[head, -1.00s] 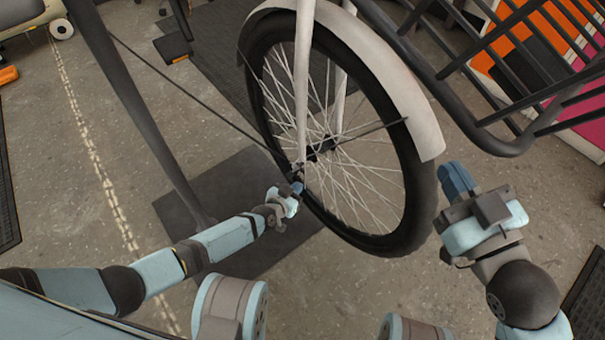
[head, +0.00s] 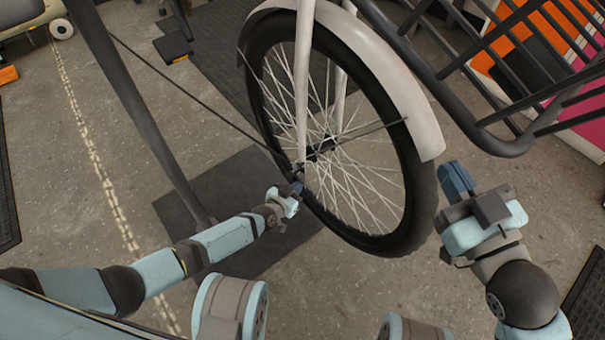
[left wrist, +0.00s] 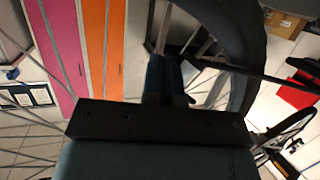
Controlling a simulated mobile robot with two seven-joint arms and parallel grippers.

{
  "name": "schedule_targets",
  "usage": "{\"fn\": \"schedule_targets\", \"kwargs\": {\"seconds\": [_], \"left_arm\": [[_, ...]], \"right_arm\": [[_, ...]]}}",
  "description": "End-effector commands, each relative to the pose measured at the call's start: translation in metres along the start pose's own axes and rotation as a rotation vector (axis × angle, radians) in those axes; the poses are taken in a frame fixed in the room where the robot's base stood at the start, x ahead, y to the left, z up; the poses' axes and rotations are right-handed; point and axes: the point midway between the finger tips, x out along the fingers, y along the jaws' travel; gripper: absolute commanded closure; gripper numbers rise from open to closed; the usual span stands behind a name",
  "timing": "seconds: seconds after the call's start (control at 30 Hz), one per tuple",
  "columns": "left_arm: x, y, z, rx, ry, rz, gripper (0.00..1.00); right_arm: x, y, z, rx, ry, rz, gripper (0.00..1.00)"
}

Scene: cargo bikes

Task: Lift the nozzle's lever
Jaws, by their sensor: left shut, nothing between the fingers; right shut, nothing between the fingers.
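The bike wheel (head: 410,205) has a black tyre and thin spokes under a pale fork (head: 303,75). My left gripper (head: 297,187) is shut and empty at the wheel's left side, just below the fork's lower end. Its blue fingers also show in the left wrist view (left wrist: 163,78), with the tyre (left wrist: 240,60) and spokes behind them. I cannot make out the nozzle or its lever; a small dark part (head: 298,168) by the fork end is too small to tell. My right gripper (head: 457,178) is shut and empty, right of the tyre.
A dark frame tube (head: 135,105) and a thin rod (head: 190,95) run down on the left. A pale mudguard (head: 405,85) covers the wheel's upper right. A black rack (head: 510,145) stands at the upper right. A dark mat (head: 225,185) lies below; the floor around is mostly clear.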

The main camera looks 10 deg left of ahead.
Motion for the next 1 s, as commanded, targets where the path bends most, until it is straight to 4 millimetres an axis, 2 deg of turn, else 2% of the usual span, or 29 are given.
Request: {"fn": "schedule_targets", "kwargs": {"seconds": [0.27, 1.0], "left_arm": [[-0.002, 0.0, -0.006, -0.001, 0.0, 0.0, 1.0], [-0.011, 0.0, -0.035, 0.0, 0.0, 0.0, 1.0]], "right_arm": [[0.001, 0.0, -0.004, 0.011, -0.006, -0.003, 1.0], [-0.006, -0.014, -0.003, 0.194, -0.11, -0.012, 1.0]]}}
